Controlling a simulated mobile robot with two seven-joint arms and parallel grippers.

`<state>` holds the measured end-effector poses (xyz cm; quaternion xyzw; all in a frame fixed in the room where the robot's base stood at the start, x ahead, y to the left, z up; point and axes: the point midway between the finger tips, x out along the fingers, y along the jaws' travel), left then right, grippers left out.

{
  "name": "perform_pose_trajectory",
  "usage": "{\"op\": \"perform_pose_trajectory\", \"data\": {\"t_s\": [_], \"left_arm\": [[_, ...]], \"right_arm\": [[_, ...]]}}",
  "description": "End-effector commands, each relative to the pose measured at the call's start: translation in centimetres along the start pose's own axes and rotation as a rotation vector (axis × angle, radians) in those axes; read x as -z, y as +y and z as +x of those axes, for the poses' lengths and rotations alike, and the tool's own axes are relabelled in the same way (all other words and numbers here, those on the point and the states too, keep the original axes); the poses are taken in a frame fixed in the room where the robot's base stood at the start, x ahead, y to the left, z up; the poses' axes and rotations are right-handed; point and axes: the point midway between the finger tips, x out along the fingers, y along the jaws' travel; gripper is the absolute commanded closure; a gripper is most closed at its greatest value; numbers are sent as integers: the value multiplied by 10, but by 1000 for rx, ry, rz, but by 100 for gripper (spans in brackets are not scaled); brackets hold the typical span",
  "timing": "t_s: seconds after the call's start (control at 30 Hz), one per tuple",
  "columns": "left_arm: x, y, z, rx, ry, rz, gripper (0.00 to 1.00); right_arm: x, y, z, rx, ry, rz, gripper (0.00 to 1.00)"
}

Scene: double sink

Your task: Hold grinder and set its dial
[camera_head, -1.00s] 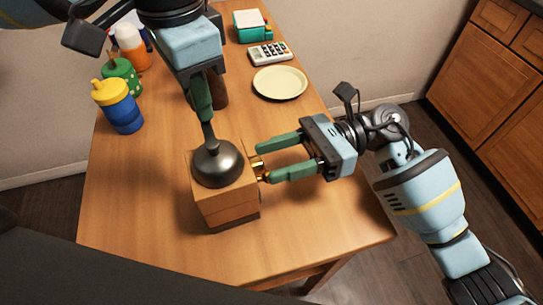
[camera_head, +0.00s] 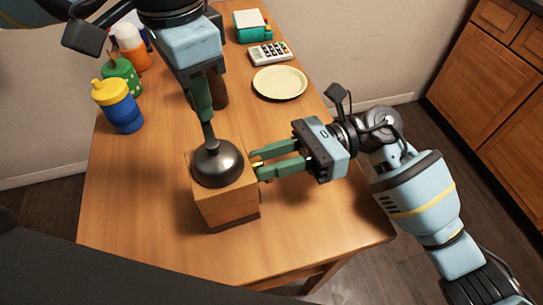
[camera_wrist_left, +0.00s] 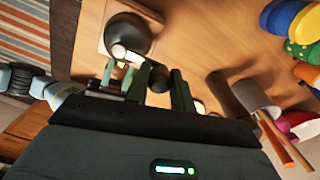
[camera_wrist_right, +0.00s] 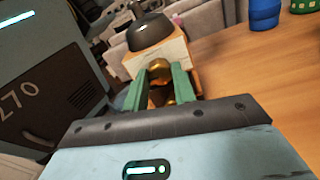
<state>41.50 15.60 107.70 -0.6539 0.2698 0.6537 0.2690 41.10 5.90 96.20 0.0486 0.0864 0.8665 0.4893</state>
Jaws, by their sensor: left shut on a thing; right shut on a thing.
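The grinder is a wooden box (camera_head: 226,208) with a dark metal dome (camera_head: 218,165) and a crank arm on top, standing upright on the table. My left gripper (camera_head: 206,115) comes from above and is shut on the grinder's crank handle; its dark knob (camera_wrist_left: 158,76) shows between the fingers in the left wrist view. My right gripper (camera_head: 264,165) is at the box's right side, shut on a brass dial (camera_wrist_right: 160,69). A second brass part (camera_wrist_right: 170,97) shows lower between the fingers in the right wrist view. The fingers partly hide the brass parts.
A cream plate (camera_head: 280,83), a calculator (camera_head: 270,53) and a teal box (camera_head: 252,25) lie at the back right. A blue cup (camera_head: 118,106), a green cup (camera_head: 122,76) and an orange bottle (camera_head: 133,50) stand along the left edge. The front of the table is clear.

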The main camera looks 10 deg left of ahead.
Motion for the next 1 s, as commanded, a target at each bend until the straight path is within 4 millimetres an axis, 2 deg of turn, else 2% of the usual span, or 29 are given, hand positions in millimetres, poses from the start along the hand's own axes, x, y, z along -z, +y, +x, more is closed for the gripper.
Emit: {"op": "perform_pose_trajectory", "data": {"t_s": [0.3, 0.63, 0.67, 0.8, 1.0], "left_arm": [[0, 0, 0, 0, 0, 0, 100], [0, 0, 0, 0, 0, 0, 100], [0, 0, 0, 0, 0, 0, 100], [0, 0, 0, 0, 0, 0, 100], [0, 0, 0, 0, 0, 0, 100]], "right_arm": [[0, 0, 0, 1, 5, 209, 96], [0, 0, 0, 2, 5, 222, 96], [0, 0, 0, 2, 5, 222, 70], [0, 0, 0, 2, 5, 222, 51], [0, 0, 0, 1, 5, 221, 51]]}}
